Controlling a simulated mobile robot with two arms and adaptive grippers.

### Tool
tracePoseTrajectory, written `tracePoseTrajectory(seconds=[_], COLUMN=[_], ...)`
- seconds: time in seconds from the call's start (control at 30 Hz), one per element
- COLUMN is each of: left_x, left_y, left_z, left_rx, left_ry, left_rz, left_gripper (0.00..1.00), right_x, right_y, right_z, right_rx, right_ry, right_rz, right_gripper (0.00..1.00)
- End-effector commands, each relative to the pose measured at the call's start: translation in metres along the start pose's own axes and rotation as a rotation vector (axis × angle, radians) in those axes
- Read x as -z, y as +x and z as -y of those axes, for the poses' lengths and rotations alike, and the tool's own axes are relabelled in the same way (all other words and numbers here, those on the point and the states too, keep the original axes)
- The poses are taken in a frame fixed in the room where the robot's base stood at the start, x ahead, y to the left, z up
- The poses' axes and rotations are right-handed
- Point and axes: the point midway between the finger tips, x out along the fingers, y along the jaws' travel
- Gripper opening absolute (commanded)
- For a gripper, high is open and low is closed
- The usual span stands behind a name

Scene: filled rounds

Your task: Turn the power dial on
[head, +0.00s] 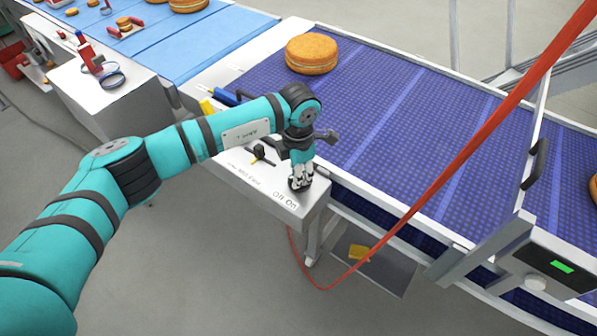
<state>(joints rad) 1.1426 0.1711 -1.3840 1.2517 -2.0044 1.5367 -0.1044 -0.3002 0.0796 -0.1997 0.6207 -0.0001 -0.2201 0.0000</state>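A white control box (262,190) stands beside the blue conveyor, with "Off On" lettering at its right end. My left gripper (300,184) points down onto the box top, right by that lettering. The power dial is hidden by the gripper's fingers. The fingers look close together, but I cannot tell whether they grip the dial or only touch it. A second black dial (259,153) sits further left on the box, by lettering for low, mid and fast. My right gripper is not in view.
The purple-blue conveyor belt (400,130) carries a round filled cake (311,54) at its far end. A red cable (440,180) crosses in front of the belt. A grey panel with a green display (562,267) stands at the lower right.

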Motion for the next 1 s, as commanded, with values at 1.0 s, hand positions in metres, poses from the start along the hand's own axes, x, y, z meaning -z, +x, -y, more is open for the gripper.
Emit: tracePoseTrajectory(seconds=[1.0], left_x=[0.000], left_y=[0.003], left_z=[0.000], left_rx=[-0.002], left_ry=[-0.385], left_rz=[0.000], left_gripper=[0.00], right_x=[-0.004], right_y=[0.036], right_z=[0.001], right_rx=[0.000], right_ry=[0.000], right_rz=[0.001], right_gripper=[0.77])
